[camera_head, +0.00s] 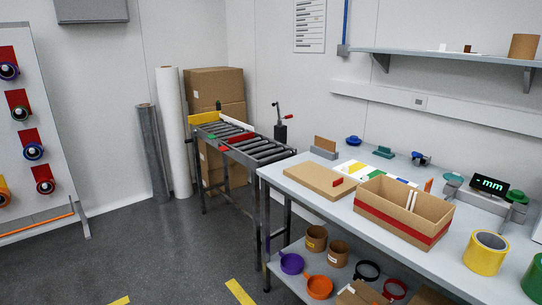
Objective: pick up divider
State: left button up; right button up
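A brown upright panel (325,145), which may be the divider, stands in a grey holder (323,154) at the back left of the workbench. An open cardboard box (404,220) with a red band stands near the front of the bench. A thin upright partition with white edges (411,200) shows inside it and splits it into two compartments. I cannot tell which of these the task calls the divider. Neither of my grippers is in view.
A flat cardboard piece (318,179) lies left of the box. A yellow tape roll (486,252) and a digital display (489,185) are on the right. A roller conveyor (250,140) stands beyond the bench. The lower shelf (300,262) holds several rings and tubes. Grey floor is open at left.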

aim_at(323, 143)
jog(key=i+j+u, duration=0.1)
jog(key=i+u, duration=0.6)
jog(key=i, duration=0.2)
jog(key=i+j+z, duration=0.15)
jog(key=i+z, duration=0.25)
jog(key=i+j+z, duration=0.4)
jog(key=i+l, duration=0.1)
